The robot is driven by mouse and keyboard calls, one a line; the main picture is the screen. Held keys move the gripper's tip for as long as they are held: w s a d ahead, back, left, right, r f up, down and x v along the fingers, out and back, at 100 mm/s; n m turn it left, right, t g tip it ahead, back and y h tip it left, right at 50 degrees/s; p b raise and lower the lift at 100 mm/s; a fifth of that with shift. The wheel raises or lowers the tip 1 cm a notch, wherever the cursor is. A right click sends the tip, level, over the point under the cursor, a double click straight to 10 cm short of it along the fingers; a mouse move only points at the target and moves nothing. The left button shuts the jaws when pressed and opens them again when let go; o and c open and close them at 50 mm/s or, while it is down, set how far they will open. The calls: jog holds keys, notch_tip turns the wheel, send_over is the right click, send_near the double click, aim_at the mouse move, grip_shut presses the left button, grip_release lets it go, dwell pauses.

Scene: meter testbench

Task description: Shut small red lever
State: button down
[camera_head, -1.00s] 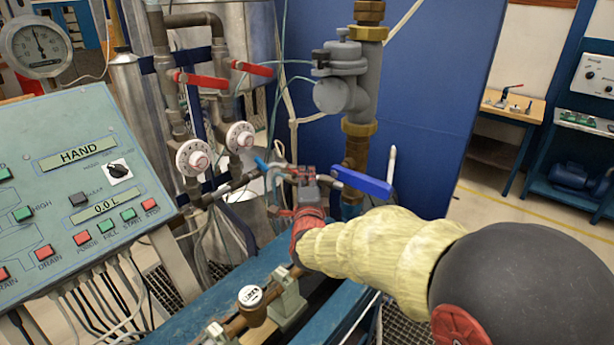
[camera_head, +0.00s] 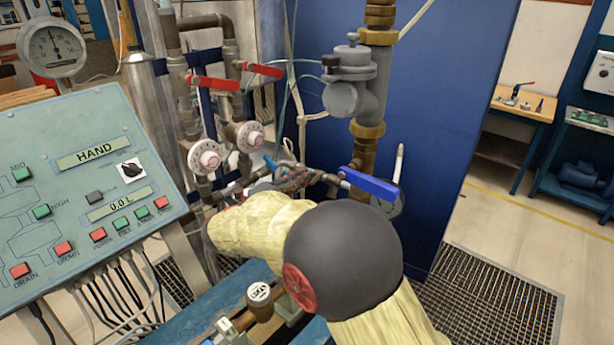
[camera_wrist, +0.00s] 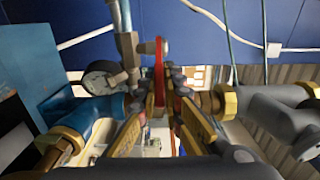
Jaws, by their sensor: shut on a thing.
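A small red lever (camera_wrist: 159,68) stands upright, seen edge-on, between the fingertips in the wrist view. My gripper (camera_wrist: 163,92) is shut on it, with one finger on each side. The lever's lower part runs down between the fingers. Two longer red levers, a left one (camera_head: 213,83) and a right one (camera_head: 262,69), sit higher on the pipes in the head view, clear of my arm.
A blue lever (camera_head: 370,184) is on the pipework just behind my arm. The control panel (camera_head: 75,185) stands at the left. A small gauge (camera_wrist: 101,78) and blue pipe fitting (camera_wrist: 75,115) are left of the fingers; brass and grey pipes (camera_wrist: 270,105) are close at right.

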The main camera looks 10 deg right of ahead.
jog(key=shift+a+f+m+g+h, duration=0.1)
jog(key=shift+a+m+g+h, duration=0.15)
jog(key=shift+m+g+h, duration=0.25)
jog(key=shift+a+f+m+g+h, duration=0.1)
jog(key=shift+a+m+g+h, duration=0.1)
jog(key=shift+m+g, duration=0.35)
jog(key=shift+g, duration=0.25)
jog(key=c, duration=2.2)
grip_release()
jog(key=shift+w+r, duration=0.1)
jog(key=v, duration=0.7)
jog(key=shift+a, duration=0.25)
